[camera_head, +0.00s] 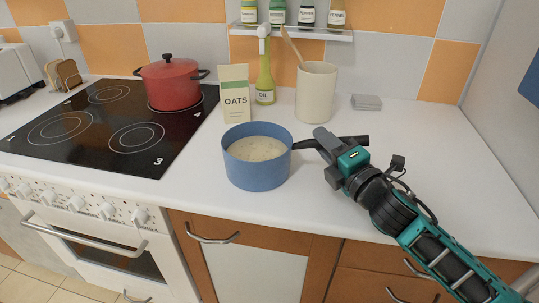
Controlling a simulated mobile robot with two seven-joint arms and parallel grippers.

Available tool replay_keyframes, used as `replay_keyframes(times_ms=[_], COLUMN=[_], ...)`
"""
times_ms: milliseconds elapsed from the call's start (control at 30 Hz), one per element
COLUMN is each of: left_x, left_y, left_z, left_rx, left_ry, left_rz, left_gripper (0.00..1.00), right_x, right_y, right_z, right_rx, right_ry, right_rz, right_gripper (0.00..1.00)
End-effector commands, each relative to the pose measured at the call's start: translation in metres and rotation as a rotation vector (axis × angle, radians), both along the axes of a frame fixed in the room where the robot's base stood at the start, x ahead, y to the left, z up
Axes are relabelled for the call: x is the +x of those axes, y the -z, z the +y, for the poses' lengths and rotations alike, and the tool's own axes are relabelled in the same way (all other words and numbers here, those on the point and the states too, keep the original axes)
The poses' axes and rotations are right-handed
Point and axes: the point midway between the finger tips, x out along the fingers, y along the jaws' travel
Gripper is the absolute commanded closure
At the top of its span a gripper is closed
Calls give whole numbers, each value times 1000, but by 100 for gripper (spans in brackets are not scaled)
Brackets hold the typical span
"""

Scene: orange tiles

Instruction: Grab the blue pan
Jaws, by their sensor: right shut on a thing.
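The blue pan (257,170) stands on the white counter in the middle of the head view, with pale, speckled contents (256,149) inside. Its dark handle (305,144) points to the right. My right gripper (329,147) reaches in from the lower right and is shut on the pan's handle. The gripper covers the middle of the handle. The pan looks upright. My left gripper is not in view.
A black hob (100,124) with a red pot (172,84) is at the left. An oats box (235,95), an oil bottle (264,78) and a cream utensil holder (316,92) stand behind the pan. The counter (440,150) is clear at the right.

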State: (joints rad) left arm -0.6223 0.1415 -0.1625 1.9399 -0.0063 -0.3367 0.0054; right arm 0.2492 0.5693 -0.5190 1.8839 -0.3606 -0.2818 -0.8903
Motion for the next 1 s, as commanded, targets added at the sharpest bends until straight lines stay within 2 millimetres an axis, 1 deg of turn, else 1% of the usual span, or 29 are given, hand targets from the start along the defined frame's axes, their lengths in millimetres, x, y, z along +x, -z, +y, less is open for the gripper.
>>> replay_keyframes(times_ms=[367, 400, 667, 767, 867, 967, 1000], left_x=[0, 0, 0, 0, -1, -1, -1], left_y=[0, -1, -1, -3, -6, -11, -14], left_z=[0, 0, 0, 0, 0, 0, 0], left_rx=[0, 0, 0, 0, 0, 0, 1], left_ry=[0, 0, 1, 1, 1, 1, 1], left_rz=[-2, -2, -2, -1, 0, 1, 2], left_gripper=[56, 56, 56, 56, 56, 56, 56], right_x=[0, 0, 0, 0, 0, 0, 0], right_y=[0, -3, -5, -11, -21, -37, -46], right_z=[0, 0, 0, 0, 0, 0, 0], right_rx=[0, 6, 3, 3, 2, 3, 2], right_ry=[0, -2, -2, -1, -3, -3, -3], right_rz=[0, -6, -6, -7, -9, -11, -12], right_gripper=[100, 100, 100, 100, 100, 100, 100])
